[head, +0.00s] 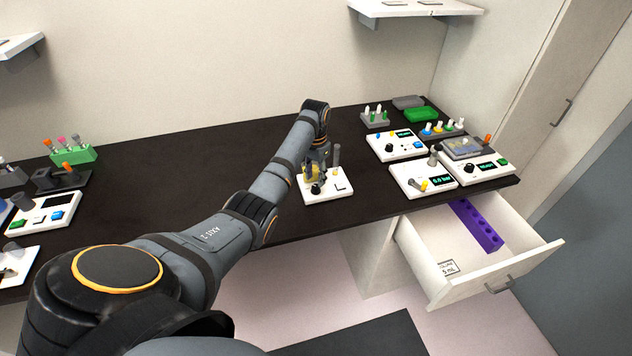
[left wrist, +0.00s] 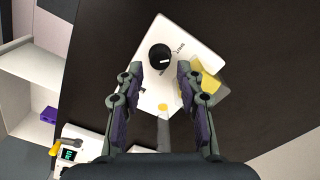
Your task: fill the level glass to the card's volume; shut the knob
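A white unit (head: 340,190) stands near the front of the dark bench. It bears a black knob (left wrist: 160,57) with a white mark, and a label beside it reads SHUT. A clear yellow-filled vessel (left wrist: 207,80) stands on the unit. A grey upright tube (head: 337,155), seemingly the level glass, shows in the left wrist view (left wrist: 163,130) with yellow near its base; its level is unreadable. My left gripper (left wrist: 159,70) is open, fingertips apart on either side of the knob; contact is unclear. A card (head: 447,268) reading 5 mL lies in the open drawer. My right gripper is out of view.
The drawer (head: 420,258) hangs open at the right, with a purple rack (head: 477,224) inside. Several white instruments, including one with a green display (head: 424,179), stand on the right of the bench. A green tube rack (head: 74,153) stands at the left. The bench's back middle is clear.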

